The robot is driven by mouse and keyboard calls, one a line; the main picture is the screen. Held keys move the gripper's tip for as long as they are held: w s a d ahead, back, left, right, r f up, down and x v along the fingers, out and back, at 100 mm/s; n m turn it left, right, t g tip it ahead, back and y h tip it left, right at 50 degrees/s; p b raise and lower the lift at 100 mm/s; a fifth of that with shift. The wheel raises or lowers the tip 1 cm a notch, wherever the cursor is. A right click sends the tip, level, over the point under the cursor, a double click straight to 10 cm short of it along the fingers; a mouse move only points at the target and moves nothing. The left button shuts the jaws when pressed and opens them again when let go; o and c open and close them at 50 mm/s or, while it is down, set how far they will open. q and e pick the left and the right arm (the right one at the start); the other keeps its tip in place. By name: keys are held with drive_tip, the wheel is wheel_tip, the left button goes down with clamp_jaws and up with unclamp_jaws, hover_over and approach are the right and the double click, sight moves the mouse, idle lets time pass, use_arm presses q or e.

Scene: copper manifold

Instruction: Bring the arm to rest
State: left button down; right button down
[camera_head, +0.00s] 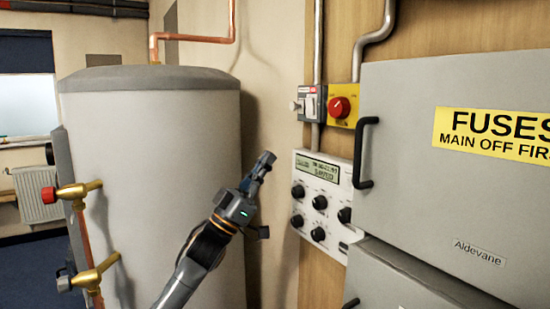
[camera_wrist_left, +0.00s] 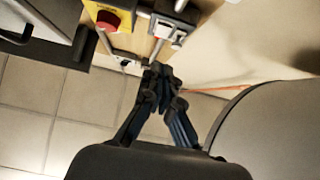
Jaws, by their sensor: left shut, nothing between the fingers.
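My left gripper (camera_head: 265,162) is raised in front of the grey cylinder tank, a little left of the control panel in the head view. Its fingers are closed together and hold nothing. It also shows in the left wrist view (camera_wrist_left: 158,72), fingers together, with tiled floor behind them. My left arm comes up from the bottom of the head view. My right gripper does not show in either view.
A control panel (camera_head: 322,195) with several black knobs is on the wooden board. Above it are a red rotary switch (camera_head: 340,107) and a grey switch box (camera_head: 309,104). A grey fuse cabinet (camera_head: 405,130) stands right, the tank (camera_head: 150,150) left, with brass valves (camera_head: 80,190).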

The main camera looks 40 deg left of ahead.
use_arm(q)
drive_tip(key=shift+f, duration=0.3)
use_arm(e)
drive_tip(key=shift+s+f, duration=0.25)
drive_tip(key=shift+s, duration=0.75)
use_arm(q)
drive_tip(key=shift+s, duration=0.1)
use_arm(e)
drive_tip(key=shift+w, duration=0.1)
